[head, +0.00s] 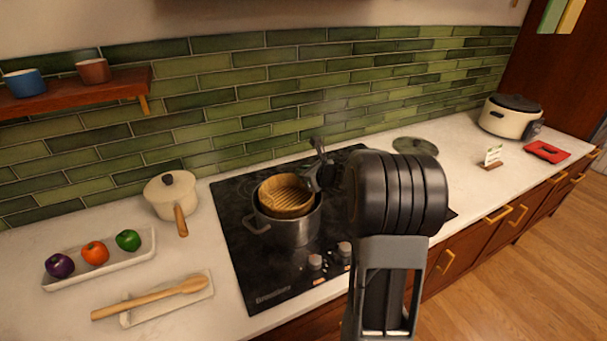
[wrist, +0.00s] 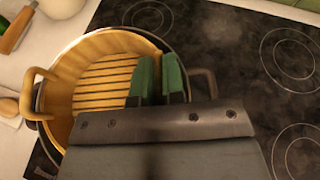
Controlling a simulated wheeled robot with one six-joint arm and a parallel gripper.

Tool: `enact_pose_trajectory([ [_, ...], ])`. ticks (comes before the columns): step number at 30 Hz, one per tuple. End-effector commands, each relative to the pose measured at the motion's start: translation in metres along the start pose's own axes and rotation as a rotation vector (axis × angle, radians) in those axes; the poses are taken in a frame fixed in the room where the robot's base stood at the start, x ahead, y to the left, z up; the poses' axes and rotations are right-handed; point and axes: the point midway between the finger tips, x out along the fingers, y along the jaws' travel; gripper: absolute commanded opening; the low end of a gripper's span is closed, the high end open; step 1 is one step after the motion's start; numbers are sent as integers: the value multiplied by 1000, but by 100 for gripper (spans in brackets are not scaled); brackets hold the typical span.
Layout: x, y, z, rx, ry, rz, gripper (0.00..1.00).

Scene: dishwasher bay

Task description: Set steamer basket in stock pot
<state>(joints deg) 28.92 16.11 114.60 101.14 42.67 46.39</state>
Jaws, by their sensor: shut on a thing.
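The steamer basket (head: 285,195) is a round, wood-coloured basket with a slatted floor. It sits at the mouth of the grey metal stock pot (head: 288,232), its rim above the pot's rim. My gripper (head: 314,180) is at the basket's right side in the head view. In the wrist view, the green-padded fingers (wrist: 160,78) are close together at the edge of the basket (wrist: 98,80), shut on it. The pot's rim (wrist: 180,60) shows around the basket there. Whether the basket rests on the pot or is held just above its seat, I cannot tell.
The pot stands on a black cooktop (head: 248,274). A cream saucepan (head: 163,197) and a tray of vegetables (head: 130,262) are to the left, with a wooden spoon (head: 150,297) in front. A lid (head: 415,146) and a cooker (head: 508,118) are to the right.

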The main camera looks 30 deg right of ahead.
Motion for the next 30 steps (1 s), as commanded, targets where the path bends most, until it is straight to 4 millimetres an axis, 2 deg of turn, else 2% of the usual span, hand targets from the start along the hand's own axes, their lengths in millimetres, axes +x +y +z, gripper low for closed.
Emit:
enact_pose_trajectory([
  [4,0,0,0,0,-1,-1,0],
  [5,0,0,0,0,0,0,13],
  [12,0,0,0,0,0,0,35],
  [20,0,0,1,0,0,0,35],
  [26,-7,-2,17,1,0,0,35],
  [27,-14,-3,12,-1,-2,-4,35],
  [30,-36,-2,10,-1,-2,-6,35],
])
